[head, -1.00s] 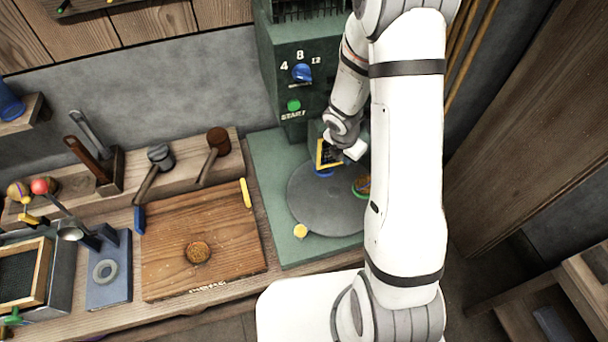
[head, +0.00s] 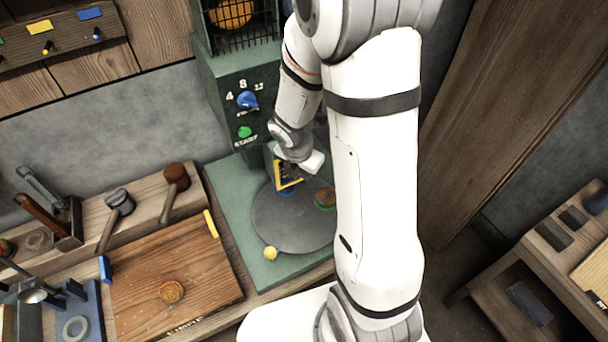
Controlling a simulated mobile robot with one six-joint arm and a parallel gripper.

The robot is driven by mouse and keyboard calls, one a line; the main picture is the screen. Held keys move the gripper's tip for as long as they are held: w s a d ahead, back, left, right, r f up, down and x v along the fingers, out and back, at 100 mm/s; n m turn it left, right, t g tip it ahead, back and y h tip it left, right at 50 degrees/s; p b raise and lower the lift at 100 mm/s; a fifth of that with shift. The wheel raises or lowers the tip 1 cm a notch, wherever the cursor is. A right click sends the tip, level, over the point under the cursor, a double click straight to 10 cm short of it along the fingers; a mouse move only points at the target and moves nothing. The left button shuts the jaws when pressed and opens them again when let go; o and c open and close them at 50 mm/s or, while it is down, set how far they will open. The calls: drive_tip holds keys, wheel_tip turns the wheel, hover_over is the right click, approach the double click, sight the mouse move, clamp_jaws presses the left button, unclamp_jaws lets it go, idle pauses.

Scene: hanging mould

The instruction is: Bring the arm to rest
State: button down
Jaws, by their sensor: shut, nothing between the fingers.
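My arm (head: 375,170) is white with dark bands and fills the middle of the head view. It reaches up and then bends down toward the green machine (head: 222,105). My gripper (head: 306,163) is shut and empty, with its fingers mostly hard to make out. It is above the machine's round grey plate (head: 270,222), beside a yellow-and-black framed piece (head: 288,175). I cannot tell whether it touches that piece. A small round brown, green-rimmed piece (head: 325,197) lies on the plate near the arm.
The machine has a blue knob (head: 247,100) and a green start button (head: 245,132). A wooden board (head: 190,265) with a round brown piece (head: 171,292) lies left. Mallets (head: 175,185) stand behind it. A low wooden shelf (head: 545,250) stands right, beyond open floor.

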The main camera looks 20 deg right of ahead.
drive_tip(key=shift+r, duration=0.4)
drive_tip(key=shift+s, duration=0.1)
drive_tip(key=s+a+r+m+y+b, duration=0.1)
drive_tip(key=s+r+m+b, duration=0.2)
drive_tip(key=m, duration=0.9)
drive_tip(key=s+a+r+m+t+y+b, duration=0.1)
drive_tip(key=s+r+m+b, duration=0.3)
drive_tip(key=s+r+m, duration=0.6)
drive_tip(key=s+m, duration=0.1)
drive_tip(key=m, duration=0.2)
drive_tip(key=shift+s+a+m+t, duration=0.2)
drive_tip(key=shift+s+m+t, duration=0.1)
drive_tip(key=shift+s, duration=0.1)
